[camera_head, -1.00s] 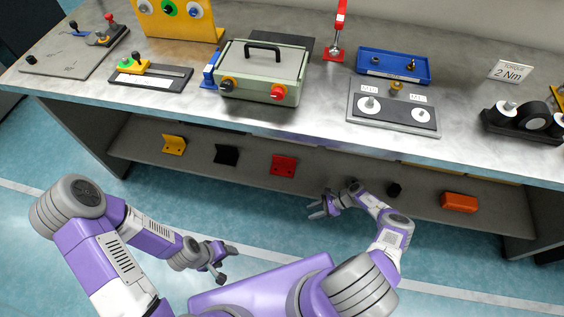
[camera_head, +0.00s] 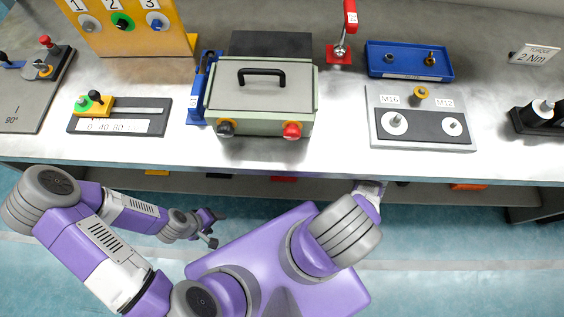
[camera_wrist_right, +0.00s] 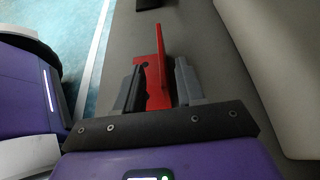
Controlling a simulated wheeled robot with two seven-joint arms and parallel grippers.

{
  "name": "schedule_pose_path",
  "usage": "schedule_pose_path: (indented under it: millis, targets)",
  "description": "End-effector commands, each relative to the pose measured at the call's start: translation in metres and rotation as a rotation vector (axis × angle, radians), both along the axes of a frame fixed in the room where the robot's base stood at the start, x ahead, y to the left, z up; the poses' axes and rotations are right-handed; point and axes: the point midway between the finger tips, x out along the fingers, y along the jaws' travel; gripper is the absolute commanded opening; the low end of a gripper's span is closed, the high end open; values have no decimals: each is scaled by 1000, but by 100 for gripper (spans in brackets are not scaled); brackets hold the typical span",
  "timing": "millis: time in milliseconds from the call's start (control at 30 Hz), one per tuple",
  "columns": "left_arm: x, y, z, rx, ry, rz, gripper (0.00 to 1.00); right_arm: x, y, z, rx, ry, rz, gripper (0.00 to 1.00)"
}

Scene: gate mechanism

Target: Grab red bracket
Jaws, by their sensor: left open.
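The red bracket (camera_wrist_right: 159,84) stands on the shelf in the right wrist view, one thin wall upright. My right gripper (camera_wrist_right: 158,88) has its two fingers apart, one on each side of the bracket. Whether either finger touches it is hard to tell. In the head view only a red sliver of the bracket (camera_head: 284,179) shows below the bench edge, and my right gripper is hidden under the bench top. My left gripper (camera_head: 213,229) is open and empty in front of the bench, over the floor.
The bench top (camera_head: 345,160) overhangs the lower shelf (camera_wrist_right: 190,30). Slivers of a yellow bracket (camera_head: 157,173) and an orange block (camera_head: 468,186) show under its edge. A dark object (camera_wrist_right: 147,4) lies beyond the red bracket. A pale surface (camera_wrist_right: 275,60) borders the shelf at right.

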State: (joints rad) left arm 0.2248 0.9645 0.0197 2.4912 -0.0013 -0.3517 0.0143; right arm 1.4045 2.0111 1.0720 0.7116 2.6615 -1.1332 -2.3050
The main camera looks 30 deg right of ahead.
Motion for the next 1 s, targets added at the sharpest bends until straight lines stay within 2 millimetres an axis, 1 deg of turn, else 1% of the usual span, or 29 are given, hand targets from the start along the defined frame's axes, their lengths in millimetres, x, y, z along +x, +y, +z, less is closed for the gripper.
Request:
schedule_pose_path:
  millis: [200, 300, 433, 633, 667, 800, 900, 1000]
  targets:
    - [0, 0, 2, 0, 0, 0, 62, 18, 26, -8, -2, 1, 4, 38]
    - [0, 0, 0, 0, -1, 0, 62, 24, 36, -14, 0, 1, 3, 38]
    - [0, 0, 0, 0, -1, 0, 62, 28, 41, -17, -2, 0, 0, 38]
    - [0, 0, 0, 0, -1, 0, 62, 28, 41, -17, -2, 1, 0, 38]
    - [0, 0, 0, 0, -1, 0, 62, 28, 41, -17, -2, 1, 0, 35]
    - [0, 0, 0, 0, -1, 0, 62, 28, 41, -17, -2, 1, 0, 14]
    - [0, 0, 0, 0, -1, 0, 62, 28, 41, -17, -2, 1, 0, 0]
    - [0, 0, 0, 0, -1, 0, 62, 28, 41, -17, -2, 1, 0, 0]
